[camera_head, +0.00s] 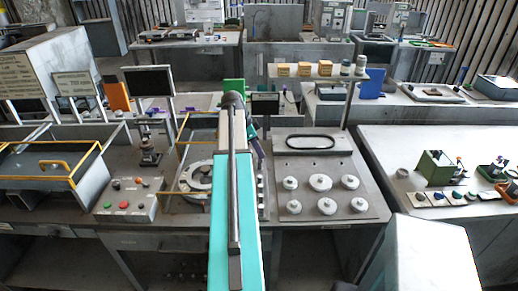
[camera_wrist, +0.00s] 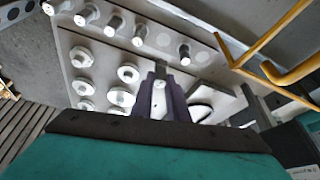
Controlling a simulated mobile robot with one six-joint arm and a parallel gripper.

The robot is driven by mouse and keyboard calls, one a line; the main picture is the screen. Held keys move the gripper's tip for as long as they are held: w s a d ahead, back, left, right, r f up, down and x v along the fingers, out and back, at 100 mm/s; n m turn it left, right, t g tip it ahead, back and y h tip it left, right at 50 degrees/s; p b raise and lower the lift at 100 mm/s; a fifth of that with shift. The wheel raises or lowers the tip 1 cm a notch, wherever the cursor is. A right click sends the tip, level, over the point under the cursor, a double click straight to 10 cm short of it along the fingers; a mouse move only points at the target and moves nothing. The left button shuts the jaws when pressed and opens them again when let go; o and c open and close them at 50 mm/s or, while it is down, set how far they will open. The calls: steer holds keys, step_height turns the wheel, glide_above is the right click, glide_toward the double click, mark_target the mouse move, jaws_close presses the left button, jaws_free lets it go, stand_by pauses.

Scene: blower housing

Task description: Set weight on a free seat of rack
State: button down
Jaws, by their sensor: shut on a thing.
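My gripper (camera_wrist: 162,82) shows in the wrist view with dark purple fingers close together. A small pale piece, which I take for the weight (camera_wrist: 159,98), sits between them, mostly hidden. A narrow grey strip, which I take for the rack (camera_wrist: 222,72), lies beyond the fingertips. Several pale pegs with dark ends stand in a row along it. Flat round spots with nothing on them, such as the free seat (camera_wrist: 163,40), show between some pegs.
A grey plate (camera_head: 329,228) with several white knobbed discs lies right of the rack, with a black oval ring (camera_head: 310,142) behind. Yellow bars (camera_wrist: 268,38) stand close to the rack's other side. A button box (camera_head: 127,205) sits further left.

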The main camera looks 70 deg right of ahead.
mark_target(259, 162)
steer(key=shift+f+b, duration=1.35)
steer(key=shift+f, duration=1.6)
steer(key=shift+w+f+b, duration=0.1)
steer(key=shift+f+b, duration=0.8)
steer(key=shift+f, duration=0.25)
stand_by(0.5)
steer(key=c, duration=1.6)
jaws_free()
steer(key=shift+c, duration=0.2)
steer(key=shift+r, duration=0.15)
steer(key=shift+r+p, duration=0.6)
steer(key=shift+r, duration=0.5)
steer(key=shift+r, duration=0.1)
steer(key=shift+r+p, duration=1.15)
steer(key=shift+r, duration=1.3)
